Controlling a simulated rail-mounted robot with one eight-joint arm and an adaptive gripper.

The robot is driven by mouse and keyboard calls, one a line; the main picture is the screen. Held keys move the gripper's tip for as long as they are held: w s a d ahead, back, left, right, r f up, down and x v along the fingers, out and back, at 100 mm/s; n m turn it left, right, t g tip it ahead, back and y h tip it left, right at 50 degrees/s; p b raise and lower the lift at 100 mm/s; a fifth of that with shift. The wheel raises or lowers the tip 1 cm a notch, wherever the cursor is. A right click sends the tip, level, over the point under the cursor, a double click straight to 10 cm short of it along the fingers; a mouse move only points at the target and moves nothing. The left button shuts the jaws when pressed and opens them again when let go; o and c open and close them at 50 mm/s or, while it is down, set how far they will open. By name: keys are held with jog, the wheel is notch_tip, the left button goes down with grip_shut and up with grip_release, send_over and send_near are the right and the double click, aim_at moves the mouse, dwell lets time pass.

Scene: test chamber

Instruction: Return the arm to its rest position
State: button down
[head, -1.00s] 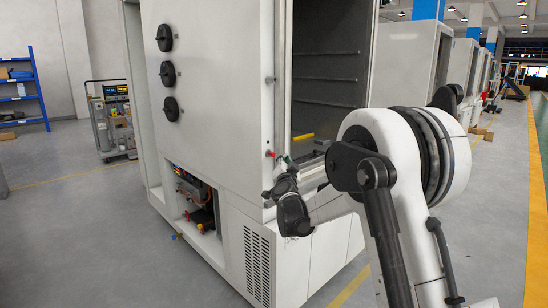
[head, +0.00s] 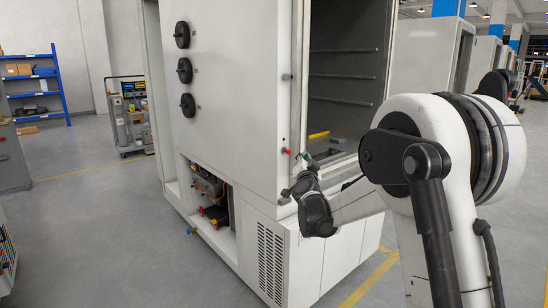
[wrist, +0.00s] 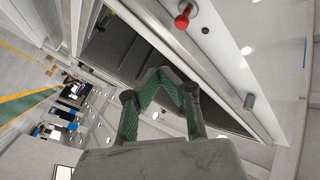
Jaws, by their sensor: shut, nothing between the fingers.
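My white and black arm fills the right of the head view and reaches left to the front edge of the tall white chamber (head: 240,100). My gripper (head: 306,157) is small there, beside the chamber's open doorway. In the wrist view, the green-padded fingers of my gripper (wrist: 162,74) come together at their tips, shut, with nothing held. A red knob (wrist: 184,17) on the chamber's white frame lies just beyond the fingertips. It also shows in the head view (head: 286,152). I cannot tell the exact gap between fingers and frame.
Inside the open chamber lies a yellow object (head: 318,135). Black round knobs (head: 183,72) stick out of its side wall. An equipment cart (head: 130,115) and blue shelves (head: 35,85) stand at the left. The grey floor (head: 100,220) at left is largely clear.

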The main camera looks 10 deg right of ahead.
jog(key=s+a+r+n+g+y+p, duration=0.1)
jog(key=s+a+r+n+g+y, duration=0.15)
jog(key=s, duration=0.55)
jog(key=s+a+r+n+g+y+p, duration=0.1)
jog(key=s+r+n, duration=0.15)
jog(key=s, duration=0.45)
jog(key=s+a+r+n+g+y+p, duration=0.15)
jog(key=s+r, duration=0.25)
jog(key=s, duration=0.4)
jog(key=s+d+f+g+p, duration=0.1)
jog(key=s+f, duration=0.3)
jog(key=s, duration=0.7)
jog(key=s+d+f+n+g+h+p, duration=0.1)
jog(key=s+d+f+g, duration=0.1)
jog(key=s, duration=0.9)
jog(key=s+d+f+n+g+h+p, duration=0.1)
jog(key=s+f+g, duration=0.3)
jog(key=s, duration=0.7)
notch_tip(320, 180, down, 2)
jog(key=shift+d+f, duration=0.2)
jog(key=shift+n, duration=0.25)
